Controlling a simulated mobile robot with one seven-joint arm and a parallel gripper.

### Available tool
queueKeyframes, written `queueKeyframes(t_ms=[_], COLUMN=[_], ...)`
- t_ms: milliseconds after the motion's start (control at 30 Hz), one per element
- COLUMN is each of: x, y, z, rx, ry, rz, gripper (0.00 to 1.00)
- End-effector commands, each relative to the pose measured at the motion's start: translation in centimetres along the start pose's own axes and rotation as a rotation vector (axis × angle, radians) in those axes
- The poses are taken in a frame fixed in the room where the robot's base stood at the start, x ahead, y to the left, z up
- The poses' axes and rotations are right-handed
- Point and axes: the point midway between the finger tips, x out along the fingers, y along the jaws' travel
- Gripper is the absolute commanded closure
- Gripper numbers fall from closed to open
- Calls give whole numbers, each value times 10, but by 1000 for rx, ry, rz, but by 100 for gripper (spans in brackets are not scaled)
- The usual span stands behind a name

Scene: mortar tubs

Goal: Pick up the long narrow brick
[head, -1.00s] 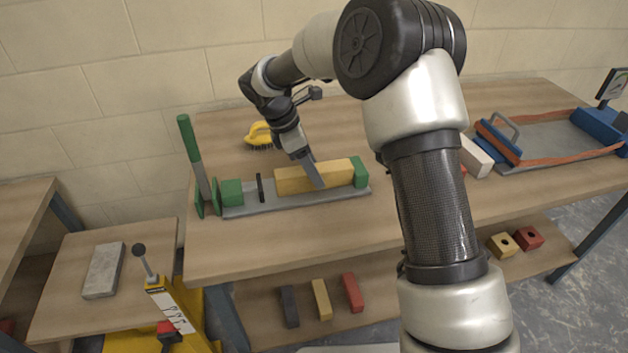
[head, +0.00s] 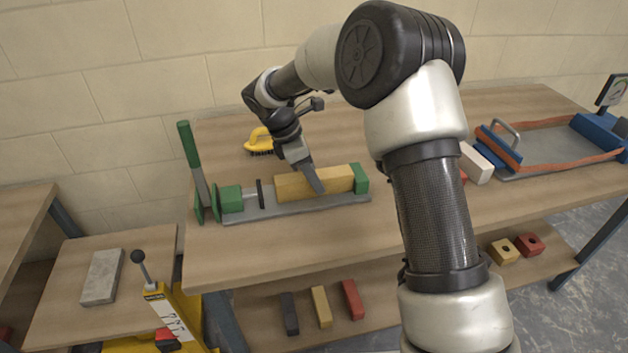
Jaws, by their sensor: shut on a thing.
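A long, narrow yellow brick (head: 290,187) lies lengthwise in a grey clamping fixture (head: 285,208) on the bench. The fixture has a green block (head: 361,178) touching or very near the brick's right end, and a black upright plate (head: 260,193) just left of its left end. My gripper (head: 318,182) reaches down from above and is shut on the brick, a little right of its middle. One finger shows across the brick's front face; the other is hidden behind it. The brick still appears to sit low in the fixture; I cannot tell whether any gap is under it.
A green-handled lever (head: 190,150) stands at the fixture's left end, beside another green block (head: 231,198). A yellow-handled brush (head: 259,140) lies behind. A white brick (head: 475,163) and an orange-edged tray (head: 555,168) are on the right. The bench front is clear.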

Motion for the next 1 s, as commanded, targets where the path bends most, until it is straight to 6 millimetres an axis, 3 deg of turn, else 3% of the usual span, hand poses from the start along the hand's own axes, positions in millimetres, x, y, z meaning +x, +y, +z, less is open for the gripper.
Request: queueKeyframes(t_ms=[600, 833, 1000], x=[-86, -90, -75], y=[1, -5, -26], z=[36, 44, 63], rx=[2, 64, 313], ry=[-1, 0, -2], rz=[5, -23, -128], gripper=[100, 100, 100])
